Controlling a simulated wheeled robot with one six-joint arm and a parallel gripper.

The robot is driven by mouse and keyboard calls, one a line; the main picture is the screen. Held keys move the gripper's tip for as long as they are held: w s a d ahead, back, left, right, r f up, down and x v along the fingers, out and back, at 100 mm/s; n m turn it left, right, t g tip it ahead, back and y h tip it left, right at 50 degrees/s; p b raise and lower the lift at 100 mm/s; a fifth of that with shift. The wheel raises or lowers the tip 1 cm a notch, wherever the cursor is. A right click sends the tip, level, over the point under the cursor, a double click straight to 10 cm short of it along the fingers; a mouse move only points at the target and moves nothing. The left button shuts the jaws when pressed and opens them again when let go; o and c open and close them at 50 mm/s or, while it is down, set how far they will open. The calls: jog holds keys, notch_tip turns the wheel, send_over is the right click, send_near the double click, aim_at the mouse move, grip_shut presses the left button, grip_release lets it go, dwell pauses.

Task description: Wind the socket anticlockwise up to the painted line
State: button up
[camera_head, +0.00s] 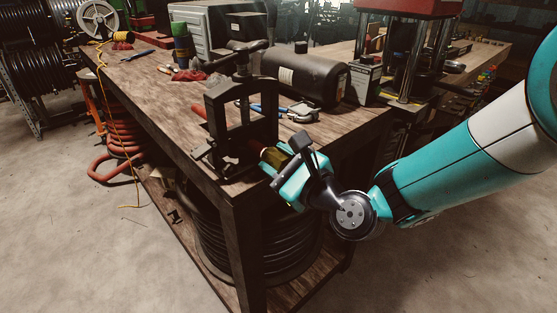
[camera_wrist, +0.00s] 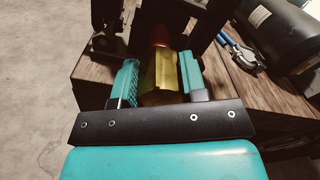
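The socket looks to be a brass-yellow cylinder (camera_wrist: 162,80), lying between the two teal fingers of my gripper (camera_wrist: 160,78) in the wrist view. The fingers flank it closely on both sides; I cannot tell whether both press on it. A red hose or rod end (camera_wrist: 161,36) shows directly beyond it. In the head view my gripper (camera_head: 277,162) is at the dark metal press frame (camera_head: 214,118), and a sliver of the brass cylinder (camera_head: 272,154) shows at its fingers. I cannot make out a painted line in either view.
The press frame stands at the corner of the wooden bench (camera_head: 150,90). A black cylindrical tank (camera_head: 305,76) and blue-handled pliers (camera_wrist: 240,47) lie close to the right. A coil of black hose (camera_head: 255,240) sits on the shelf below. Open floor lies left of the bench.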

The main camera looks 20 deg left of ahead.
jog(key=c, duration=0.3)
